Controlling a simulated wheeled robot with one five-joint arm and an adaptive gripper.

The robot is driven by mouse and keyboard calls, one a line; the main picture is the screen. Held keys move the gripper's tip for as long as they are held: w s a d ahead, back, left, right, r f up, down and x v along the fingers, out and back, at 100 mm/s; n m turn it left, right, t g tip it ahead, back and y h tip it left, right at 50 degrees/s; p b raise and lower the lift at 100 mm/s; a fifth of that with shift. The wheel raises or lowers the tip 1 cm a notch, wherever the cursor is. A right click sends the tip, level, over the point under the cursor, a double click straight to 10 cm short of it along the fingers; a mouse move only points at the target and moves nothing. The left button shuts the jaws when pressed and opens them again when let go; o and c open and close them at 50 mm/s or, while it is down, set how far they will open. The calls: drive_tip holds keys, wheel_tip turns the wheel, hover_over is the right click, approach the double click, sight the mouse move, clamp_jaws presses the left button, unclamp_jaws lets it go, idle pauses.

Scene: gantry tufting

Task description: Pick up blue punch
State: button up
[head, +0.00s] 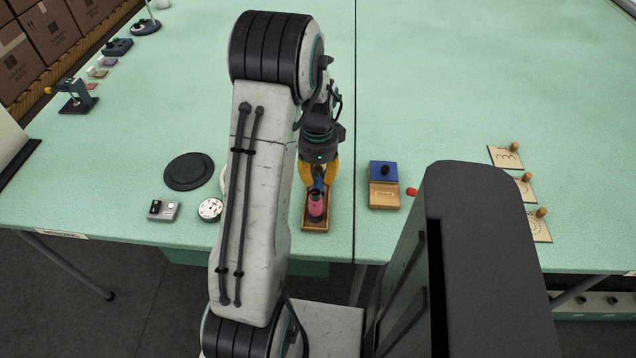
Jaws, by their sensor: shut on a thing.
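My gripper (318,182) hangs over a small wooden tray (305,224) near the table's front edge. Its yellow fingers are shut on a blue thing, the blue punch (318,185), seen as a narrow strip between them. The punch is at the tray's far part; I cannot tell whether it still touches the tray. A pink cylinder-like piece (316,205) is in the tray just in front of it. My arm and the fingers hide part of the punch.
A wooden block with a blue pad and black knob (383,172) stands right of the tray, with a red disc (411,192) beside it. Left are a dark round plate (189,171), a dial gauge (210,209) and a grey box (163,210). Stamped cards (505,157) lie at right.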

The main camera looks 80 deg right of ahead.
sight(318, 168)
clamp_jaws()
drive_tip(key=shift+r, duration=0.85)
wheel_tip(318, 168, up, 3)
drive_tip(key=shift+d+f, duration=0.1)
drive_tip(key=shift+f, duration=0.05)
drive_tip(key=s+a+r+b, duration=0.1)
drive_tip(key=s+a+r, duration=0.5)
drive_tip(key=s+a, duration=0.2)
drive_tip(key=shift+s+r, duration=0.3)
